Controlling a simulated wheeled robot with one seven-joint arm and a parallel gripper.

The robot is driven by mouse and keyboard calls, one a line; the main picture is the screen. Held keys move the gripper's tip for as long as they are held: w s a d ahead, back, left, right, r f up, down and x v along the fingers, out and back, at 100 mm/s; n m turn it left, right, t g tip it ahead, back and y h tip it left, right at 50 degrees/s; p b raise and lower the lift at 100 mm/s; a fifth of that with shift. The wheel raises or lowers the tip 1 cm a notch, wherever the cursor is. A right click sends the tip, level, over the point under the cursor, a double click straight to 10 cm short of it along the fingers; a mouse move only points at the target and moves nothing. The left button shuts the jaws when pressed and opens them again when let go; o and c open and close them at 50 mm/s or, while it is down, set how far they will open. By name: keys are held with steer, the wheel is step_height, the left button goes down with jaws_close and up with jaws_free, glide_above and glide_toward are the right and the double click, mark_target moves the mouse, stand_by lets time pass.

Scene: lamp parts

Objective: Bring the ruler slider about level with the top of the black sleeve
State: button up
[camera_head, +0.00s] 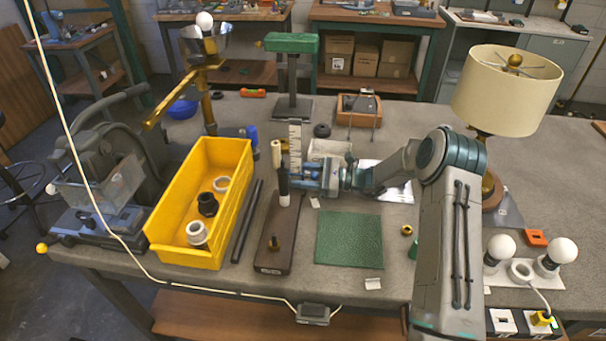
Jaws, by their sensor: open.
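A white ruler (295,142) stands upright behind a dark brown wooden block (275,240). A slim black sleeve (283,180) stands upright on the block, with a pale piece below it. A cream cylinder (276,153) shows just left of the ruler, near the sleeve's top. My gripper (297,173) reaches in from the right, pointing left, at the ruler's lower part and close beside the sleeve. It is open. The ruler slider cannot be made out clearly; the gripper covers the lower ruler. Whether the fingers touch anything cannot be told.
A yellow bin (160,210) with rings stands left, beside black rods (247,222). A green mat (349,239) lies in front of my arm. A green-topped stand (292,43) rises behind the ruler. A lamp (507,88) and bulbs (562,250) are at right.

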mark_target(303, 172)
jaws_close()
step_height(303, 172, up, 8)
steer(key=p, duration=0.2)
steer(key=shift+r+p, duration=0.1)
steer(key=shift+p, duration=0.2)
jaws_free()
